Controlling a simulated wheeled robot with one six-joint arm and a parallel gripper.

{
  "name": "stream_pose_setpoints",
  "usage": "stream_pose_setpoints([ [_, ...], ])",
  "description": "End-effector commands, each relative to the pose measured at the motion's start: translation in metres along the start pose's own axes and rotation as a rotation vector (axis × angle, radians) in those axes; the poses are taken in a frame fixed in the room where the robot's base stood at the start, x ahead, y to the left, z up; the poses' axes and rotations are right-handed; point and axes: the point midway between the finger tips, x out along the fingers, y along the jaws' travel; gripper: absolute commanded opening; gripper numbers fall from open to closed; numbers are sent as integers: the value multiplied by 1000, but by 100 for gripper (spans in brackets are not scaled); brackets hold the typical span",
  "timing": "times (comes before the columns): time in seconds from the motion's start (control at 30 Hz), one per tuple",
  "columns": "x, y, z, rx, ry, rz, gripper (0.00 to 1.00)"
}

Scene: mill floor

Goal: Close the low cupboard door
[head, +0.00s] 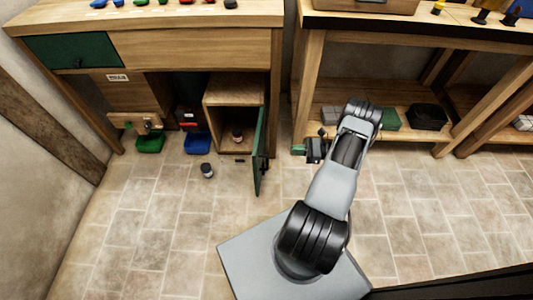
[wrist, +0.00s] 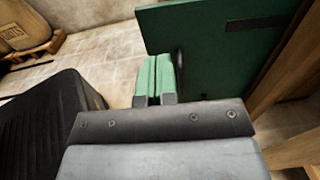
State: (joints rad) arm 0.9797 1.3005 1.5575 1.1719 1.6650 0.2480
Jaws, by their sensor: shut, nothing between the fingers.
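The low cupboard (head: 228,92) is a wooden box under the left bench, with its front open. Its green door (head: 260,150) stands swung wide open, hinged on the right side and pointing out into the room. A small dark jar (head: 237,135) is inside the cupboard. My gripper (head: 298,150) is to the right of the door, low above the floor, with its green fingertips pointing left towards it. In the wrist view the shut, empty fingers (wrist: 154,78) are beside the green door panel (wrist: 220,45); I cannot tell if they touch.
Green (head: 150,143) and blue (head: 197,143) bins stand under the left bench. A right bench (head: 420,30) has a lower shelf with boxes. The tiled floor in front is otherwise clear.

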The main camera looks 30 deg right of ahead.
Motion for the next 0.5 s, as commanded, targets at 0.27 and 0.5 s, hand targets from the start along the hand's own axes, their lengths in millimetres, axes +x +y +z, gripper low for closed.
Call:
stream_pose_setpoints([
  [0.27,26,0,-10,15,-20,-22,0],
  [0.5,73,-1,-9,13,-18,-21,0],
])
